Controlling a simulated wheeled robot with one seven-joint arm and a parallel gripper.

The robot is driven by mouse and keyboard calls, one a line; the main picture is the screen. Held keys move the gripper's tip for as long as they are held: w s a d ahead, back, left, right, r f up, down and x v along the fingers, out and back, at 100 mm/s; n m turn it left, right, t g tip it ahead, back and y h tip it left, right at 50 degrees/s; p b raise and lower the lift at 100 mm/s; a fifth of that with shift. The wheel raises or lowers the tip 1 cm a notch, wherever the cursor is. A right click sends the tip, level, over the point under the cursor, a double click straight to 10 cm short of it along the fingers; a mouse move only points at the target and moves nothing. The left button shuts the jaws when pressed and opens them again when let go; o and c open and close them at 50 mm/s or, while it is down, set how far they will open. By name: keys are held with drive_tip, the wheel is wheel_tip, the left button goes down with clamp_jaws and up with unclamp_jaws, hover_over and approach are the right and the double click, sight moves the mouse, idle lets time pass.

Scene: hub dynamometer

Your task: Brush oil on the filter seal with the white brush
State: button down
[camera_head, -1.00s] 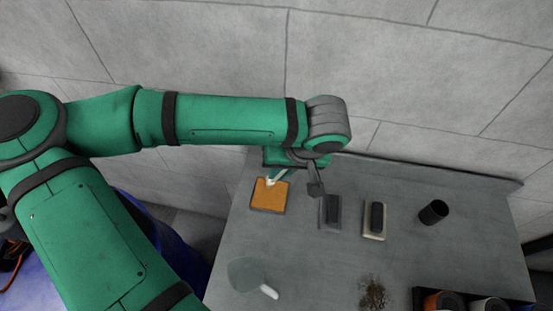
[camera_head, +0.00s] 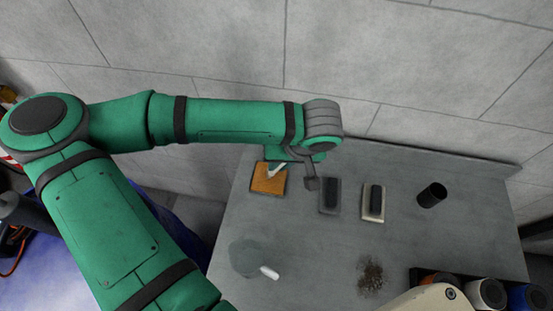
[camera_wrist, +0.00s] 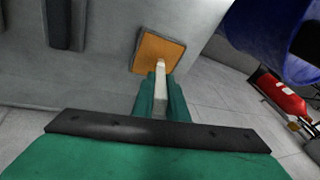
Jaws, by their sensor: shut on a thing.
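My gripper (camera_head: 280,166) reaches over the far left of the grey bench. In the wrist view, its two green fingers (camera_wrist: 160,88) are shut on a slim white piece, which looks like the white brush (camera_wrist: 160,70). The brush points at an orange square pad with a grey rim (camera_wrist: 158,48). The brush end overlaps the pad's edge in the wrist view; I cannot tell whether it touches. The pad also shows in the head view (camera_head: 266,180). Orange, white and blue cylinders, perhaps filters (camera_head: 487,293), stand at the bottom right. I cannot make out a seal.
Two dark blocks on plates (camera_head: 330,196) (camera_head: 374,201) lie right of the pad. A black cup (camera_head: 432,195) stands farther right. A grey patch (camera_head: 246,258), a white handle (camera_head: 269,272) and dark crumbs (camera_head: 371,276) are nearer. A wall rises behind the bench.

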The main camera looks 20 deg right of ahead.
drive_tip(key=shift+w+f, duration=0.2)
idle(0.6)
drive_tip(key=shift+s+d+f, duration=0.1)
drive_tip(key=shift+s+d, duration=0.05)
drive_tip(key=shift+f, duration=0.1)
drive_tip(key=shift+f, duration=0.1)
idle(0.5)
drive_tip(key=shift+f, duration=0.1)
idle(0.6)
drive_tip(key=shift+r, duration=3.55)
